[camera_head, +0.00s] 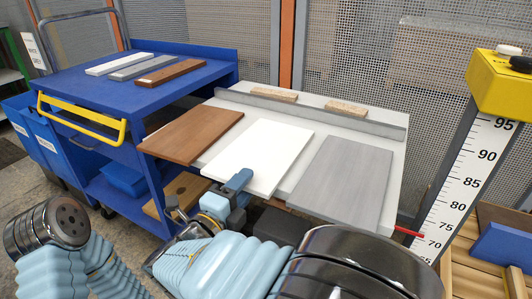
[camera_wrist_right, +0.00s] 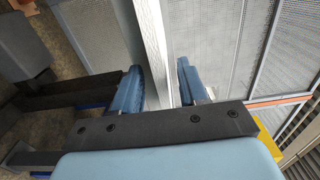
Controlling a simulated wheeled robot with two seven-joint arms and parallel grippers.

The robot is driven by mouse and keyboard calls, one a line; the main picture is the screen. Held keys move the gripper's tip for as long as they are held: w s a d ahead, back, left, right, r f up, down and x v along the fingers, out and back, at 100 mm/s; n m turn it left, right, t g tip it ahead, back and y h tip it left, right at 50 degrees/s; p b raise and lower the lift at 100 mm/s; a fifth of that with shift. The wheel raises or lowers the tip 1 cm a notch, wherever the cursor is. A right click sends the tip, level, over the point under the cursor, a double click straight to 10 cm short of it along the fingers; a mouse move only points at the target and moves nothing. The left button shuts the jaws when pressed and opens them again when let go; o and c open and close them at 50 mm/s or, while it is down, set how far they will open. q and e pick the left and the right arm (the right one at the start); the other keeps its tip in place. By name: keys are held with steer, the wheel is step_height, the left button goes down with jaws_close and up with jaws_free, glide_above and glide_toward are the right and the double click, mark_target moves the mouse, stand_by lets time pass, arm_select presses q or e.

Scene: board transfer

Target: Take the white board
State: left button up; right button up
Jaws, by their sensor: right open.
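The white board (camera_head: 262,152) lies flat on the light table, between a brown board and a grey board, its near edge by the table's front. My right gripper (camera_head: 241,181) is at that near edge, toward its left corner, with one blue finger showing at the board's edge. In the right wrist view, the two blue fingers (camera_wrist_right: 161,70) are apart, and a pale strip, seemingly a board edge, runs between them. I cannot tell whether either finger touches it. My left gripper is not in view; only part of the left arm shows.
The brown board (camera_head: 192,134) and grey board (camera_head: 344,172) lie on either side. The table (camera_head: 378,117) has a back rail and two wood blocks. A blue cart (camera_head: 105,92) at left bears three thin boards. A yellow-topped measuring post (camera_head: 480,160) stands at right.

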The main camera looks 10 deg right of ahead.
jaws_close()
steer(key=shift+r, duration=0.1)
